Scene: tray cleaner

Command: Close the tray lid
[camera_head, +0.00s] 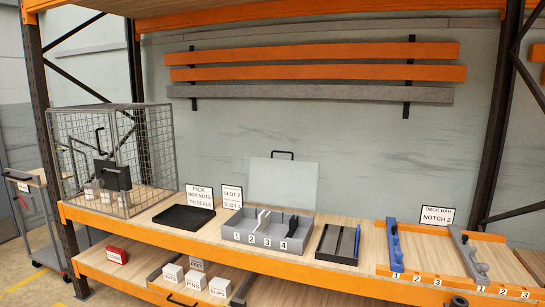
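The grey tray (228,229) stands on the upper wooden shelf near the middle of the view. Its front wall carries the numbers 1, 2, 3 and more. White and black upright plates stand inside it. The pale lid (282,182) stands open, about upright, at the tray's back edge. A black handle (282,153) sits on the lid's top edge. I do not see my gripper in this view.
A wire cage (160,150) stands left. A black shallow tray (184,217) and a dark divided tray (338,243) flank the grey tray. Small signs (232,197) stand close to the lid's left. Blue (393,245) and grey (467,252) bars lie right. Orange rails (315,75) hang behind.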

